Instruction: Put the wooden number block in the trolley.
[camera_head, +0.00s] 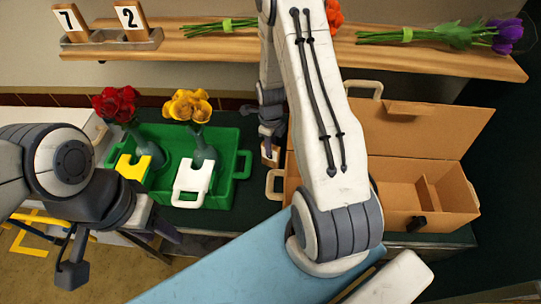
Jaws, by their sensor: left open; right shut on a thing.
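A wooden block (270,154) with a pale face is in my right gripper (271,137), which is shut on it beside the green tray's right end. Its number cannot be read, and whether it touches the surface below is unclear. My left gripper (120,255) is open and empty at the lower left. No trolley can be made out for certain; a yellow frame (35,240) shows at the lower left, partly hidden by my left arm.
A green tray (222,192) holds vases with red flowers (116,103) and yellow flowers (187,104). An open cardboard-coloured box (455,200) stands at right, partly behind my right arm. The wooden shelf (300,48) carries bouquets. A light-blue surface (225,275) lies in front.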

